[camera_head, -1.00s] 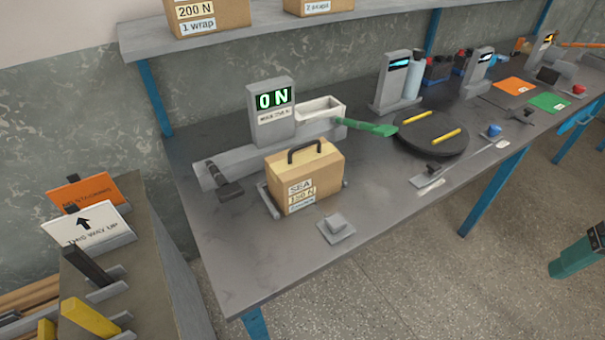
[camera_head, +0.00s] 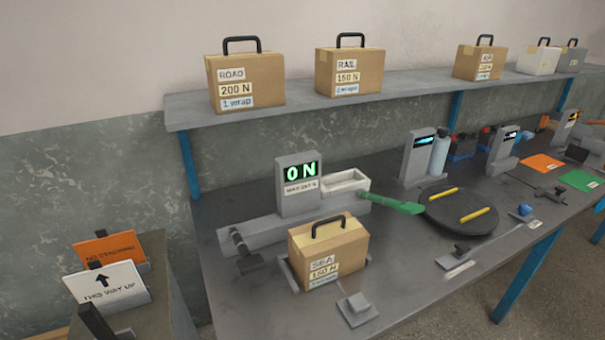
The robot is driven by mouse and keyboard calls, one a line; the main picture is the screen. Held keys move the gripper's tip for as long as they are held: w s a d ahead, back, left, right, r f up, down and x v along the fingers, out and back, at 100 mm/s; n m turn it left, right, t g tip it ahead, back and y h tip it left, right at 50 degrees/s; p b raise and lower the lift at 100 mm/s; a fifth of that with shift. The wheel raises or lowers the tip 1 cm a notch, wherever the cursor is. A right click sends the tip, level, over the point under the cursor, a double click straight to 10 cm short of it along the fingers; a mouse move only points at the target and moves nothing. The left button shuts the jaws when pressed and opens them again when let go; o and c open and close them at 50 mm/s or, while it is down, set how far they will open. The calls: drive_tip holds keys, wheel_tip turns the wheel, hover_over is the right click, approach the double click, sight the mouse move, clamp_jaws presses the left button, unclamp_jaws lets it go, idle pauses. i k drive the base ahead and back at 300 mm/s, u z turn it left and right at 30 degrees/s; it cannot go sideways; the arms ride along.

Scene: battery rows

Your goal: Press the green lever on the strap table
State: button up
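The green lever (camera_head: 393,203) sticks out to the right from a grey strapping unit (camera_head: 275,227) on the strap table (camera_head: 240,300). Its flat end reaches close to the black round turntable (camera_head: 437,216); I cannot tell whether they touch. The unit's display (camera_head: 301,171) reads 0 N. A cardboard box (camera_head: 350,247) with a black handle, labelled SEA 150 N, stands in front of the unit. My gripper is not in this view.
A shelf (camera_head: 400,92) above carries labelled boxes, among them ROAD 200 N (camera_head: 246,82) and RAIL 150 N (camera_head: 349,72). A small grey block (camera_head: 357,308) sits at the table's front. A stand with a THIS WAY UP sign (camera_head: 106,284) is at left.

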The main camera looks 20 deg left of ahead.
sight(410, 209)
drive_tip(key=k, duration=0.5)
drive_tip(key=u, duration=0.75)
drive_tip(key=i, duration=0.65)
drive_tip(key=z, duration=0.3)
